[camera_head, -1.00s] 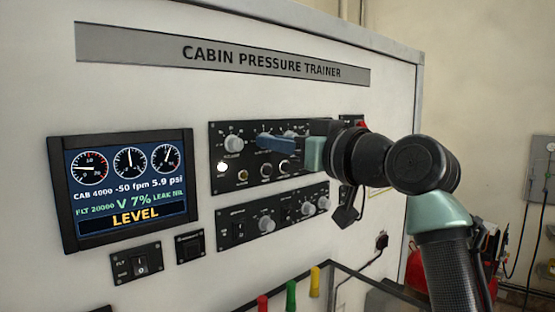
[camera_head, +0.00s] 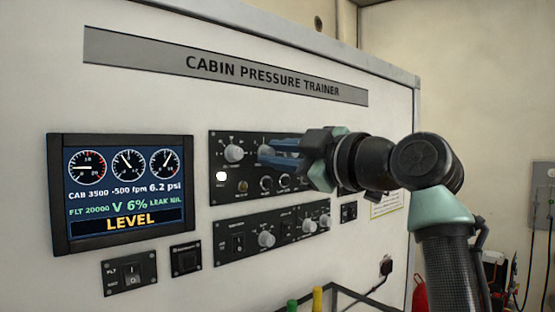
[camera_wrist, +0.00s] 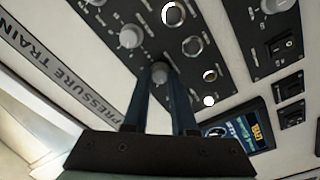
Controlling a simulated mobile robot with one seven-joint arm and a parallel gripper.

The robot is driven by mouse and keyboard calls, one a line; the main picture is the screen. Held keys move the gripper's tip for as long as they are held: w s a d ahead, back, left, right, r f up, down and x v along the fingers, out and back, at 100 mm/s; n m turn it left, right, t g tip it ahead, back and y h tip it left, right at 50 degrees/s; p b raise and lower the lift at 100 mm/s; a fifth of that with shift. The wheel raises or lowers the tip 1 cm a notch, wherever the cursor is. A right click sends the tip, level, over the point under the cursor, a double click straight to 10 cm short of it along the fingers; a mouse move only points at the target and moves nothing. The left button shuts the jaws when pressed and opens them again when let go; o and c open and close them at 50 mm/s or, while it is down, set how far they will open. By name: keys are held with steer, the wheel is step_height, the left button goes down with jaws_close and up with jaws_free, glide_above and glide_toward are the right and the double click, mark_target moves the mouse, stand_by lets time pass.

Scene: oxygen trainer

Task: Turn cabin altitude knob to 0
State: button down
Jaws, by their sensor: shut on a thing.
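My gripper (camera_head: 268,153) is at the upper black control panel (camera_head: 222,202), with its blue fingers pointing at the panel face. In the wrist view the two fingers of my gripper (camera_wrist: 160,80) are closed around a grey round knob (camera_wrist: 159,72). This knob sits in the panel's upper row, right of another grey knob (camera_head: 234,153). The labels are too small to read, so its pointer setting cannot be told. The display screen (camera_head: 128,190) reads CAB 3500, -500 fpm, 6.2 psi, V 6% and LEVEL.
A lower black panel (camera_head: 222,250) carries several grey knobs and a switch. A flight/ground switch (camera_head: 130,273) sits below the screen. In the wrist view another knob (camera_wrist: 130,37) is close beside the fingers. Green and yellow handles (camera_head: 317,300) stand below the panels.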

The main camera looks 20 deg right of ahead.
steer(key=shift+n, duration=0.7)
steer(key=c, duration=0.7)
jaws_free()
steer(key=shift+s+d+b, duration=0.1)
steer(key=shift+s+b, duration=0.15)
steer(key=shift+b, duration=0.15)
steer(key=shift+b+v, duration=2.45)
steer(key=shift+v, duration=3.75)
